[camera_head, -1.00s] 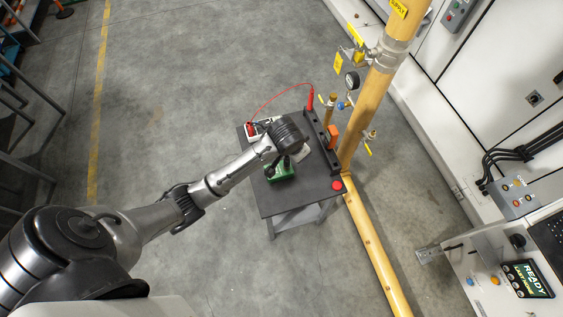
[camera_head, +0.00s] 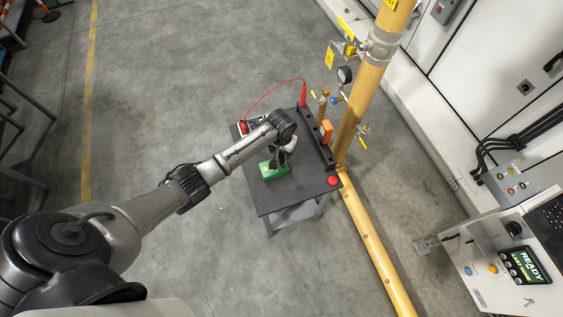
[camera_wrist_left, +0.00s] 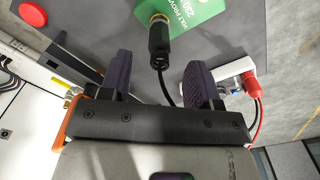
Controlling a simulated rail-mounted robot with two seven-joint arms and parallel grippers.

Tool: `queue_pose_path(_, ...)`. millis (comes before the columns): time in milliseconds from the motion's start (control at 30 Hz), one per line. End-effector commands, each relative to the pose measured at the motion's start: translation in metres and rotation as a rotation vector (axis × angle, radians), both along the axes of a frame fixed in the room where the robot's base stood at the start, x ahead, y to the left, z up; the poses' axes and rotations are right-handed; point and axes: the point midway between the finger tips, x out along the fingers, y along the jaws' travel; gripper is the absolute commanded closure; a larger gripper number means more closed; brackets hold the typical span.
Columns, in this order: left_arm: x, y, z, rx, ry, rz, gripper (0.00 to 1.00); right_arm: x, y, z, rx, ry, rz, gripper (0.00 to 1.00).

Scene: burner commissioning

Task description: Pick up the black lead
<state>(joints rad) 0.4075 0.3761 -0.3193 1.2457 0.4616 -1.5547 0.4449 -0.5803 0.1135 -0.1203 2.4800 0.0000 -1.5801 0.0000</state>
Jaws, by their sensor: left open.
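The black lead (camera_wrist_left: 159,45) stands at the green block (camera_wrist_left: 197,18), lettered as a volt prover, in the left wrist view. Its thin black cable runs behind a finger toward a white unit (camera_wrist_left: 232,74). My left gripper (camera_wrist_left: 160,84) is open, with its two dark fingers on either side of the lead's line and the lead just beyond the tips. I see no contact. In the head view my left gripper (camera_head: 281,152) is over the grey table (camera_head: 285,196), beside the green block (camera_head: 276,172), and the lead is too small to make out. My right gripper is not in view.
A red lead (camera_head: 304,95) stands in a black rack (camera_head: 318,142) at the table's right edge, with its cable arcing to the white unit. An orange item (camera_head: 327,131) and a red button (camera_head: 332,181) are close by. A yellow pipe (camera_head: 362,110) rises behind the rack.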

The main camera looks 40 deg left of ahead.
Motion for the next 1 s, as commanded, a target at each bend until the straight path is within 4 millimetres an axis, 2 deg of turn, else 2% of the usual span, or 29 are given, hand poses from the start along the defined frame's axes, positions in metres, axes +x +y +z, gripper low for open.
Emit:
queue_pose_path(267,0.000,-0.001,-0.016,0.000,0.000,-0.002,0.43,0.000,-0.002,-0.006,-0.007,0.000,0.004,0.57)
queue_pose_path(600,0.001,0.000,-0.057,0.001,0.000,-0.001,0.43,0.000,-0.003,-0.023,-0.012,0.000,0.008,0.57)
queue_pose_path(1000,0.001,0.000,-0.062,0.001,-0.001,-0.001,0.45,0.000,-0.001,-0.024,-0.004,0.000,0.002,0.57)
